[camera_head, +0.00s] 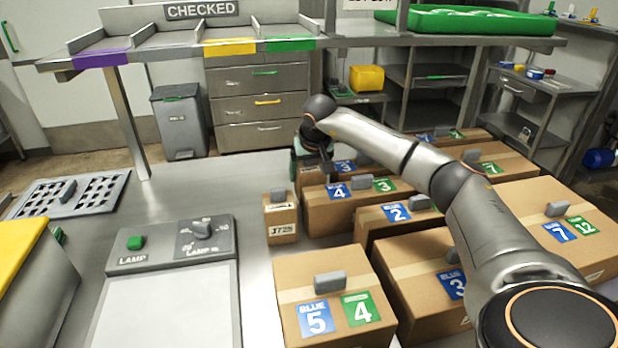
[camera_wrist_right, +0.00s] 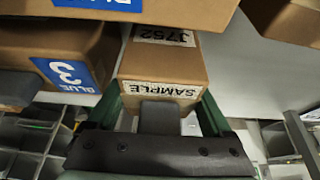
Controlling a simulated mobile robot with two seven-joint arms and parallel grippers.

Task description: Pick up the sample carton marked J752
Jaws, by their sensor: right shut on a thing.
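The brown sample carton (camera_wrist_right: 160,62) in the right wrist view has a white SAMPLE label and a label reading J752 on the face beyond it. A grey block (camera_wrist_right: 160,118) sits on its near side. My right gripper (camera_wrist_right: 159,95) is shut on this carton, with a green finger along each side. In the head view my right gripper (camera_head: 303,160) is at the back left of the carton rows and mostly hides the carton there. A similar small carton (camera_head: 281,222), whose label seems to read J725, stands nearer. My left gripper is not in view.
Larger cartons with blue and green number labels crowd the table, including one marked 5 and 4 (camera_head: 330,262) in front. A LAMP panel (camera_head: 170,260) and a perforated tray (camera_head: 30,197) lie left. A CHECKED rack (camera_head: 200,35) stands behind. Bare table shows at left centre.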

